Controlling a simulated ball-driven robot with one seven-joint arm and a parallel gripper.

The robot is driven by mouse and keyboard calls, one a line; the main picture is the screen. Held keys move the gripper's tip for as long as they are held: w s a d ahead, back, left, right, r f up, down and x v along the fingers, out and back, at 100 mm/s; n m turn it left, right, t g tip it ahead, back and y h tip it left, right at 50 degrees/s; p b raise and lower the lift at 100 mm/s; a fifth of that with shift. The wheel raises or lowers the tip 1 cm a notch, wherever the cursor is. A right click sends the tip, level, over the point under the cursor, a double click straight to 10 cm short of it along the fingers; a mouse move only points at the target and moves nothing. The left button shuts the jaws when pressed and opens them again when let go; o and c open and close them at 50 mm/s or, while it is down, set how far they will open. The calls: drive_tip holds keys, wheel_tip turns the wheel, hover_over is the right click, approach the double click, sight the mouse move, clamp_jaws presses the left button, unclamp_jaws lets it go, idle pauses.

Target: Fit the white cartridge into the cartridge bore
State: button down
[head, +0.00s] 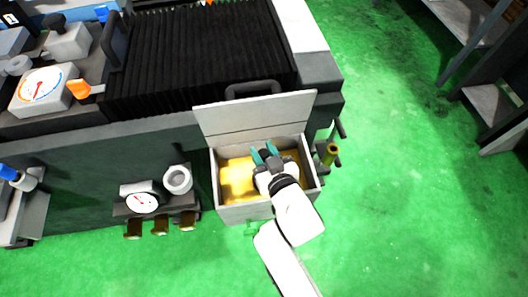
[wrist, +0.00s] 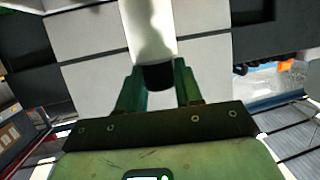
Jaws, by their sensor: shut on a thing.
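My gripper (head: 264,152) is over the open box in the head view, its teal fingers pointing to the back of the box. In the wrist view the gripper (wrist: 158,82) is shut on the white cartridge (wrist: 148,30), a pale cylinder with a dark end between the fingers. The cartridge cannot be made out in the head view. A white round fitting with a round opening (head: 178,179) sits left of the box, apart from my gripper. I cannot tell whether it is the cartridge bore.
The grey box (head: 244,212) holds yellow liquid (head: 236,181), and its lid (head: 255,117) stands raised behind it. A gauge (head: 142,201) is left of the round fitting. A brass-coloured valve (head: 329,154) is right of the box. The green floor (head: 420,200) at right is clear.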

drive_tip(key=shift+f+b, duration=2.7)
drive_tip(key=shift+f, duration=0.2)
drive_tip(key=shift+f+b, duration=2.3)
drive_tip(key=shift+f, duration=0.2)
drive_tip(key=shift+r, duration=0.15)
drive_tip(key=shift+r+p, duration=1.95)
drive_tip(key=shift+r, duration=0.1)
drive_tip(key=shift+f, duration=0.2)
